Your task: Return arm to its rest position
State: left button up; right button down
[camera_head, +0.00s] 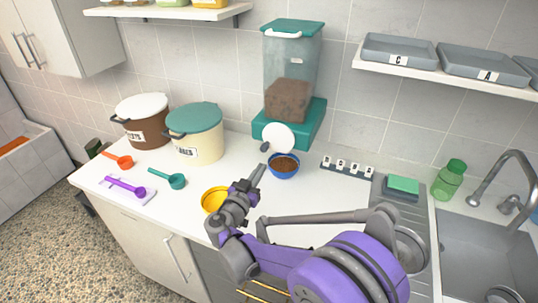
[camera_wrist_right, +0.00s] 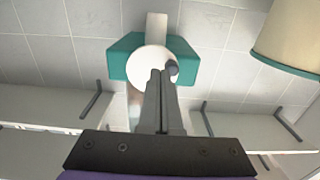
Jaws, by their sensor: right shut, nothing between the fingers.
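My right arm reaches in from the lower right of the head view, with purple and dark grey links. Its right gripper (camera_head: 258,171) is shut and empty above the counter, just left of the blue bowl (camera_head: 284,172) of brown kibble and beyond the yellow bowl (camera_head: 214,199). In the right wrist view the two fingers (camera_wrist_right: 161,74) lie together, pointing toward the dispenser's white disc (camera_wrist_right: 150,64). The view is upside down there. My left gripper is not in view.
The teal food dispenser (camera_head: 291,85) stands behind the blue bowl. Two lidded bins (camera_head: 197,138) and several coloured scoops (camera_head: 170,179) are at left. A row of letter blocks (camera_head: 347,168), a sponge (camera_head: 403,184), a green bottle (camera_head: 450,182) and the sink (camera_head: 485,255) are at right.

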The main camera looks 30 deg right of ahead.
jog(key=s+f+n+g+y, duration=0.2)
jog(key=s+y, duration=0.1)
jog(key=s, duration=0.4)
jog(key=s+a+f+n+g+y, duration=0.1)
jog(key=s+f+n+g+y, duration=0.1)
jog(key=s, duration=0.5)
jog(key=s+f+n+g+y, duration=0.1)
jog(key=s+f+y, duration=0.3)
jog(key=s, duration=0.4)
jog(key=shift+a+f+n+g, duration=0.2)
jog(key=shift+a+n+g, duration=0.2)
jog(key=shift+n, duration=0.4)
jog(key=s+a+f+n+y, duration=0.2)
jog(key=s+a+n+y, duration=0.1)
jog(key=s+a, duration=0.4)
jog(key=shift+s+f+y, duration=0.2)
jog(key=shift+f+y, duration=0.15)
jog(key=shift+y, duration=0.55)
